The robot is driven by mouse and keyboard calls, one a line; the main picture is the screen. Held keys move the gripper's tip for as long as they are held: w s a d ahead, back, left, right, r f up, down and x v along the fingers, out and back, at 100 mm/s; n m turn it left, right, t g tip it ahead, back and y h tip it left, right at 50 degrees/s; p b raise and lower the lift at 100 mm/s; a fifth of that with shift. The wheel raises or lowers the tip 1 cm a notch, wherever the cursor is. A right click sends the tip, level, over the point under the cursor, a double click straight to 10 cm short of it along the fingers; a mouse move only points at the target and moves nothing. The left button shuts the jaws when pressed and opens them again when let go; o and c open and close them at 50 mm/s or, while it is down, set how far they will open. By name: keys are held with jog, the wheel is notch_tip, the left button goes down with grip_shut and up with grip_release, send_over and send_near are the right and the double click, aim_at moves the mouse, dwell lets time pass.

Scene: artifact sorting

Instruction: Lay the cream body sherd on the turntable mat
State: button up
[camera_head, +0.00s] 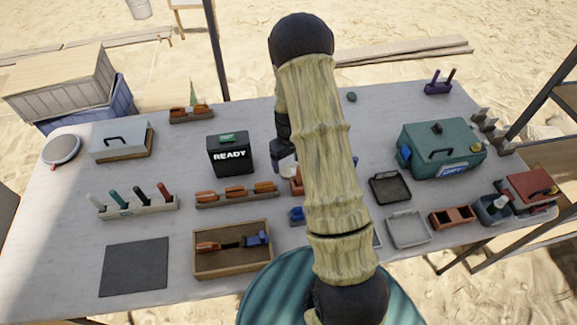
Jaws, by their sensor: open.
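A small cream piece (289,171), which may be the cream body sherd, shows at mid-table beside my arm; its shape is too small to make out. My gripper (284,164) is open, pointing down right at this cream piece; whether it touches it I cannot tell. My arm hides part of the area. A round grey disc (62,149) with a dark rim, which looks like the turntable, is at the table's far left. It looks empty. My gripper is well to the right of it.
Between lie a black READY box (230,155), a grey lidded case (122,140), a rack of upright tools (137,207) and a row of orange-brown pieces (236,194). A dark square mat (135,267) lies bare at front left. A green case (440,149) stands right.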

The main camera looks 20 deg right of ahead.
aim_at(289, 171)
notch_tip(289, 171, up, 8)
jog(key=shift+r, duration=0.25)
dwell(0.5)
jog(key=s+a+r+m+t, duration=0.1)
jog(key=s+a+r, duration=0.3)
jog(key=s, duration=0.4)
jog(key=s+a+r+m+t, duration=0.1)
jog(key=s+a+r, duration=0.3)
jog(key=s, duration=0.5)
notch_tip(289, 171, up, 3)
jog(key=shift+a+f+t, duration=0.1)
jog(key=shift+a+t, duration=0.2)
jog(key=shift+o, duration=0.5)
